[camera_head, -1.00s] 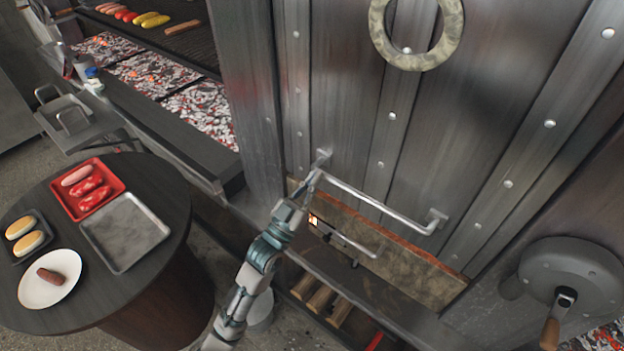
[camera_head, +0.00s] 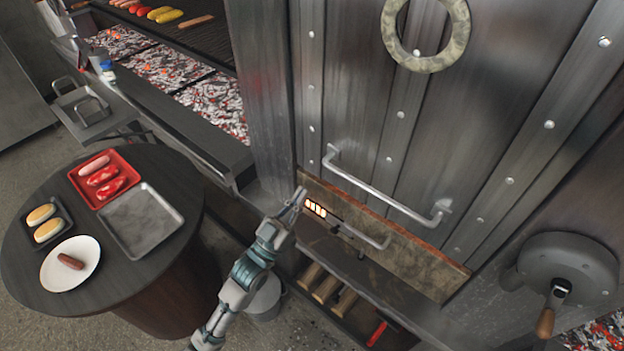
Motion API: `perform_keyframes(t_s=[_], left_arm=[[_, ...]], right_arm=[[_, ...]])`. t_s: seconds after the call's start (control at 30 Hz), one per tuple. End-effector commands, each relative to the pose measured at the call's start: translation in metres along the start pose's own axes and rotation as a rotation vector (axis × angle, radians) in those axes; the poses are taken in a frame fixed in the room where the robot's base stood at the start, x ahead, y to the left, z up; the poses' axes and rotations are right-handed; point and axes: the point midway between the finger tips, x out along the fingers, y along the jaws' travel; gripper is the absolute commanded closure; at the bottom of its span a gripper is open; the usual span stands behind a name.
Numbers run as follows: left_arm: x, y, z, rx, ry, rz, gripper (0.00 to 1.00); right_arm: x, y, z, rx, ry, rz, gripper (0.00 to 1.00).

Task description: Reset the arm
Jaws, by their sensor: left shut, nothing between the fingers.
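My left gripper (camera_head: 297,197) is shut and empty. It is in front of the grill's metal front, below and left of the long bar handle (camera_head: 385,192) on the riveted metal door (camera_head: 365,110). In the picture its tips lie just left of a small row of glowing orange bars (camera_head: 315,208); I cannot tell whether they touch anything. My left arm comes up from the lower left, past the round table. My right gripper is not in view.
A round dark table (camera_head: 120,290) at left holds a red tray (camera_head: 127,198) of sausages, an empty metal tray (camera_head: 172,235), a bun tray (camera_head: 64,212) and a white plate (camera_head: 88,281). A crank wheel (camera_head: 570,265) is at right. Logs (camera_head: 326,288) lie on a low shelf.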

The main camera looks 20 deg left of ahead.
Motion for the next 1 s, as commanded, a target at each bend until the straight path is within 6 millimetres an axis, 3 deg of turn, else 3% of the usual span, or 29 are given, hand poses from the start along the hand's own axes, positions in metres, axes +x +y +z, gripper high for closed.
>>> perform_keyframes(t_s=[0.17,0.27,0.37,0.47,0.57,0.7,0.83,1.0], left_arm=[[-0.005,0.0,0.001,0.0,-0.004,-0.001,1.0],[-0.008,-0.003,0.018,0.0,-0.049,-0.013,1.0],[-0.02,-0.01,0.064,-0.001,-0.179,-0.044,1.0],[-0.05,-0.018,0.133,-0.002,-0.378,-0.085,1.0],[-0.097,-0.02,0.205,-0.007,-0.601,-0.124,1.0],[-0.182,-0.014,0.289,-0.017,-0.907,-0.163,1.0],[-0.276,0.002,0.346,-0.03,-1.186,-0.186,1.0],[-0.408,0.034,0.387,-0.049,-1.537,-0.195,1.0]], right_arm=[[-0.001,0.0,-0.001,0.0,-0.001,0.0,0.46],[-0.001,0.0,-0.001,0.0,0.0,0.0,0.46],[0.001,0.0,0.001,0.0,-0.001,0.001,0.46],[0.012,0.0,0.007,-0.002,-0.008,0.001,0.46],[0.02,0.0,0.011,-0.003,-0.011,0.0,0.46],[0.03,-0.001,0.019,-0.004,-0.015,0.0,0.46],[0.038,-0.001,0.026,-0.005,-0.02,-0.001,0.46],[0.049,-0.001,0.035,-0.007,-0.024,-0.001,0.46]])
